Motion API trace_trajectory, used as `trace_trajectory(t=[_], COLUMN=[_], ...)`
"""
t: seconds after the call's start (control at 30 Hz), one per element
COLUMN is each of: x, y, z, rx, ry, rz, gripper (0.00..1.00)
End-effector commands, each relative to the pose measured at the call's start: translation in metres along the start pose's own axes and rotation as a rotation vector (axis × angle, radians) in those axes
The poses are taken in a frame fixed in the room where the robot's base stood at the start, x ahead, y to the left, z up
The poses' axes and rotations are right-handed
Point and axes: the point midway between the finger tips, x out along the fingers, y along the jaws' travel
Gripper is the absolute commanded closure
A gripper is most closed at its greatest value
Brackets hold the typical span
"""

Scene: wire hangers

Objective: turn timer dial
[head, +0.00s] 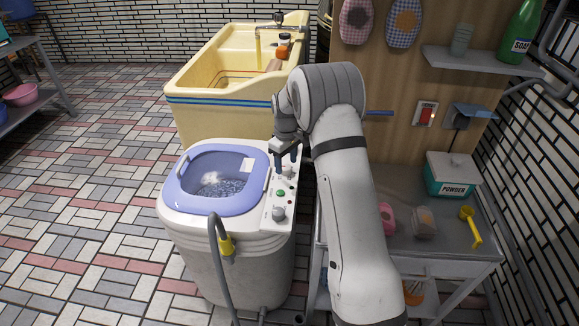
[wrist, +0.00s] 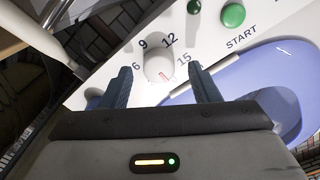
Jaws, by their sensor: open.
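My gripper (wrist: 161,82) is open, with one blue-grey finger on each side of the dial in the wrist view. I cannot tell whether the fingers touch it. In the head view my gripper (head: 287,162) is over the far end of the washing machine's panel (head: 264,212) and hides the dial there.
A green START button (wrist: 233,15) is on the panel near the dial. The washer's blue lid (head: 185,189) is left of the panel. A cream tub (head: 205,75) stands behind. A grey side table (head: 455,236) with a powder box (head: 450,175) is at the right.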

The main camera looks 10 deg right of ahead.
Motion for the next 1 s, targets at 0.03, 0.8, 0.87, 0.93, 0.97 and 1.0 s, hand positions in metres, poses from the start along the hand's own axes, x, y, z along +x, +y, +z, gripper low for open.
trace_trajectory(t=[0.03, 0.8, 0.87, 0.93, 0.97, 1.0], x=[0.008, 0.019, 0.019, 0.019, 0.019, 0.019], y=[0.000, 0.001, 0.001, 0.000, 0.000, 0.000], z=[0.000, 0.001, 0.001, 0.001, 0.001, 0.001], rx=[0.000, 0.002, 0.002, 0.002, 0.002, 0.002], ry=[-0.001, 0.000, 0.000, 0.000, 0.000, 0.000], rz=[-0.001, 0.000, 0.000, -0.001, -0.001, -0.001], gripper=[0.44, 0.72, 0.77, 0.83, 0.85, 0.89])
